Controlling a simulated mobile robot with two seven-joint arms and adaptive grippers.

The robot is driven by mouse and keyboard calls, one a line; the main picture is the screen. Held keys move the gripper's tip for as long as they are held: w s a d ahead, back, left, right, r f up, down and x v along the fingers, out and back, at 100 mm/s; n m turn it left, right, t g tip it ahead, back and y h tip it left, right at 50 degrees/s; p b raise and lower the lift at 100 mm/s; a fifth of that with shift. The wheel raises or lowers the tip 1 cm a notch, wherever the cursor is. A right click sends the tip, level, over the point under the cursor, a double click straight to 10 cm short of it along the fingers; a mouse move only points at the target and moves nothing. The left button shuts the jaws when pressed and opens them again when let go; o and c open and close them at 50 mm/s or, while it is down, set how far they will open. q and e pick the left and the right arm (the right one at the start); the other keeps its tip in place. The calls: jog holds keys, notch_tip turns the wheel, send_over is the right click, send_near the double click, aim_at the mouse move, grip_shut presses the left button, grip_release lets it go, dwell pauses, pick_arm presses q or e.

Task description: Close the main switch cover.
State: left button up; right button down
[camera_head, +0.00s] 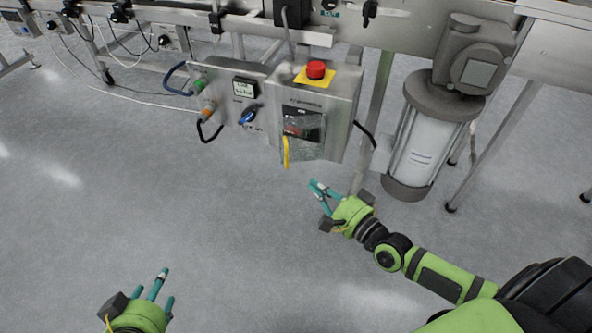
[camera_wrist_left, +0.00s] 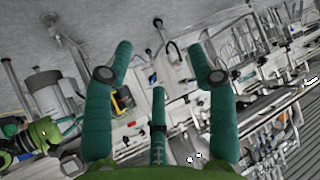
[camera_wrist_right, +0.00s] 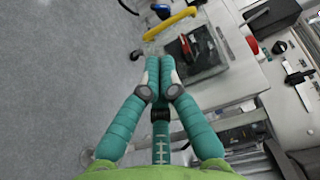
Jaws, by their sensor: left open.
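The main switch cover (camera_head: 306,150) is a clear panel on the front of the right-hand steel control box (camera_head: 336,120). A yellow handle (camera_head: 286,152) is on its left edge. The cover appears to hang out and down from the box, below a dark switch window (camera_head: 302,122). In the right wrist view the clear cover (camera_wrist_right: 203,50) and yellow handle (camera_wrist_right: 170,24) are just past the fingertips. My right gripper (camera_head: 318,188) has its fingers together, below and right of the handle; I see no contact. My left gripper (camera_head: 158,285) is open and empty, low on the left, far from the box.
A red emergency button (camera_head: 316,70) on a yellow plate tops the box. A box with a blue knob (camera_head: 248,116) and coloured plugs stands left of it. A motor with a grey cylinder (camera_head: 420,150) is to the right. The floor in front is clear.

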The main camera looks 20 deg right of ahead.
aim_at(302, 145)
pick_arm(q)
jog(key=w+d+r+t+h, duration=0.1)
jog(key=w+r+t, duration=0.1)
jog(key=r, duration=0.2)
jog(key=w+d+r+t+h+b, duration=0.1)
jog(key=w+d+r+t, duration=0.1)
jog(key=r+t, duration=0.1)
jog(key=shift+d+r+m, duration=0.15)
jog(key=shift+r+m, duration=0.25)
jog(key=shift+r, duration=0.1)
pick_arm(e)
jog(key=x, duration=0.8)
pick_arm(q)
jog(key=shift+f, duration=0.1)
